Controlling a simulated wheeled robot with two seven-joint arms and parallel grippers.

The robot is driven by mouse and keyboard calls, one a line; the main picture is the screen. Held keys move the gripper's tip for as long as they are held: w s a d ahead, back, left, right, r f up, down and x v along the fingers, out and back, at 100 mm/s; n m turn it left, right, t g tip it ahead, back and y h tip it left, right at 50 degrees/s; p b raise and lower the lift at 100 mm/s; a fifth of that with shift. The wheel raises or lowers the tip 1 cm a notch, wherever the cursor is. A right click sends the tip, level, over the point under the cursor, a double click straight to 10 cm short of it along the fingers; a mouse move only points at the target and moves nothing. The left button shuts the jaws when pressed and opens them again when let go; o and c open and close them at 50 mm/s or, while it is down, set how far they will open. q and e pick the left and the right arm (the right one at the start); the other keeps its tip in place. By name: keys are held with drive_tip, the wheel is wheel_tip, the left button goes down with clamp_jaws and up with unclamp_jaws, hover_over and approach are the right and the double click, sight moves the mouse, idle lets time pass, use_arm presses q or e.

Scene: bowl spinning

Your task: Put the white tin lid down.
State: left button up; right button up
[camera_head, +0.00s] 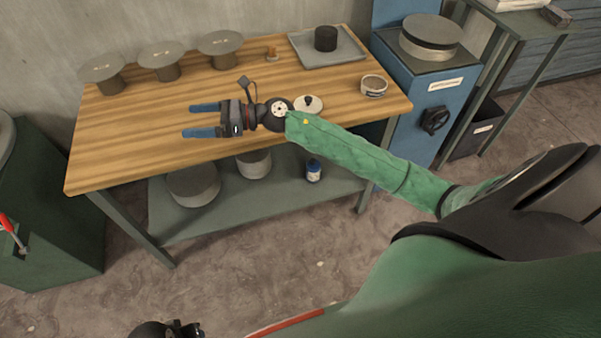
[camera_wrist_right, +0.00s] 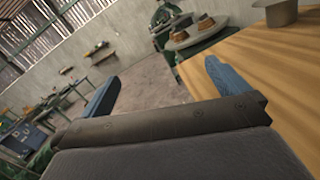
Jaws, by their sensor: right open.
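The white tin lid (camera_head: 308,104), with a dark knob, lies on the wooden workbench (camera_head: 135,135), just to the right of my right wrist and partly beside it. My right gripper (camera_head: 187,120) is open and empty, with blue fingers spread and pointing left above the bench, away from the lid. The spread fingers also show in the right wrist view (camera_wrist_right: 163,88), with nothing between them. A small open tin (camera_head: 374,86) stands at the bench's right end. My left gripper's fingers are not in view; only a dark part of mine shows at the bottom edge.
Several grey round stands (camera_head: 162,58) line the back left of the bench. A grey tray (camera_head: 328,47) holds a dark cylinder (camera_head: 325,38). A small wooden item (camera_head: 271,53) stands near it. A blue cabinet (camera_head: 430,90) adjoins the right end. The bench's front left is clear.

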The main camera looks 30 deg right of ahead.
drive_tip(key=s+d+f+m+t+h, duration=0.4)
drive_tip(key=f+m+h, duration=0.4)
drive_tip(key=m, duration=0.9)
drive_tip(key=s+d+f+m+t+h, duration=0.2)
drive_tip(key=d+f+m+t+h, duration=0.5)
drive_tip(key=m, duration=1)
drive_tip(key=s+f+m+g+h, duration=0.3)
drive_tip(key=s+f+m+g, duration=0.3)
drive_tip(key=s+f+g, duration=0.45)
drive_tip(key=s+a+f+m+g, duration=0.1)
drive_tip(key=s+g, duration=0.1)
drive_tip(key=s, duration=0.4)
drive_tip(key=s+a+f+m+g+y, duration=0.1)
drive_tip(key=s+a+m+g, duration=0.1)
drive_tip(key=s, duration=0.4)
drive_tip(key=s+a+f+m+g, duration=0.1)
drive_tip(key=s+f+g, duration=0.1)
drive_tip(key=s, duration=0.5)
drive_tip(key=shift+a+y, duration=0.3)
drive_tip(key=shift+y, duration=0.1)
